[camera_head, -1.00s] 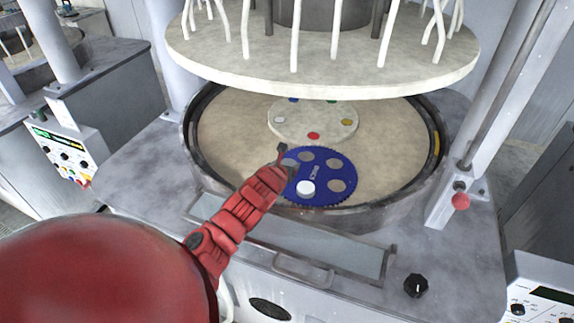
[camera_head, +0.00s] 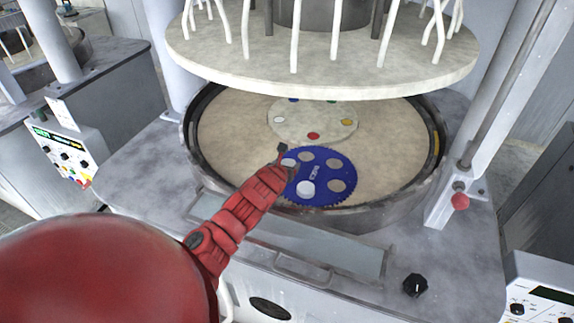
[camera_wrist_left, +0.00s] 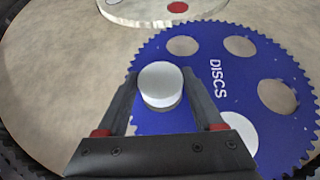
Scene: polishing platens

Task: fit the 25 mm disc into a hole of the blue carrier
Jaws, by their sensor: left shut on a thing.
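The blue toothed carrier (camera_head: 321,178) lies flat on the tan platen, with several round holes. My left gripper (camera_head: 283,149) is over its left edge in the head view. In the left wrist view, my left gripper (camera_wrist_left: 160,98) is shut on a white disc (camera_wrist_left: 160,80). The held disc is over the blue carrier (camera_wrist_left: 250,76) and hides what is under it; I cannot tell its height. A second white disc (camera_wrist_left: 240,130) lies in a carrier hole, partly hidden by my gripper; it also shows in the head view (camera_head: 306,189). My right gripper is not in view.
A pale round plate (camera_head: 313,120) with coloured spots lies behind the carrier. A large upper plate (camera_head: 320,80) with white tubes hangs above the platen. A raised rim (camera_head: 440,150) surrounds the platen. The tan surface (camera_head: 395,150) right of the carrier is bare.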

